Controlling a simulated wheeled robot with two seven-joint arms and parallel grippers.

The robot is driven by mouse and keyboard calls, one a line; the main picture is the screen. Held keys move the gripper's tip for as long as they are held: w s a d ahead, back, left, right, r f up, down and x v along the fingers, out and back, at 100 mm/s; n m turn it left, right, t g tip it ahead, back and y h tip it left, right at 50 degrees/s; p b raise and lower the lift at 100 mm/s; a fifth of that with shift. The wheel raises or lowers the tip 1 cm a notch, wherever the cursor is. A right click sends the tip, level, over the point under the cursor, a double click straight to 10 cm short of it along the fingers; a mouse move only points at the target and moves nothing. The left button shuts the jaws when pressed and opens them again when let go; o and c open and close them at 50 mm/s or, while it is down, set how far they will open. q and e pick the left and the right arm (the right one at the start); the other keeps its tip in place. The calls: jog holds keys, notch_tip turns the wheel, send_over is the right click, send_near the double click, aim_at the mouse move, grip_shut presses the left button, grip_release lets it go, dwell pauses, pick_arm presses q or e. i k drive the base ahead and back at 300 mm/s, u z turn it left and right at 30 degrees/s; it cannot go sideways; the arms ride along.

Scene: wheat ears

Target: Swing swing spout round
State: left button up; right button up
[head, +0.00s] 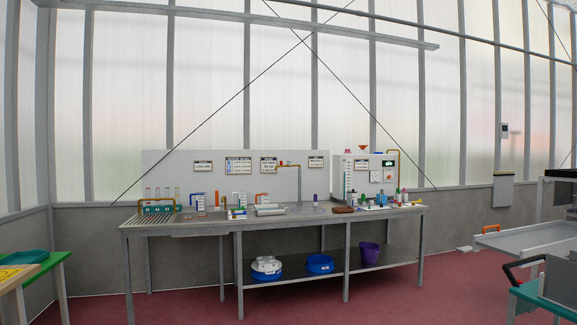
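A thin brass-coloured spout (288,166) stands out in front of the white back panel, above the middle of the long grey workbench. Its horizontal arm reaches right and its end bends down over the bench. A second yellow bent pipe (385,153) sits at the top of the right-hand panel. I cannot tell from here which of the two swings. Both are small and far off, well beyond reach in this view. Neither of my grippers is in view.
The workbench (225,225) carries bottles, a test-tube rack (160,208) and small coloured items. Tables flank left (45,266) and right (530,240).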

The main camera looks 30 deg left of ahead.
aim_at(281, 162)
jog(key=u, duration=0.55)
jog(key=i, duration=2)
jog(key=u, duration=0.6)
jog(key=i, duration=2.3)
jog(key=z, duration=0.5)
jog(key=i, duration=1.7)
jog(key=z, duration=0.45)
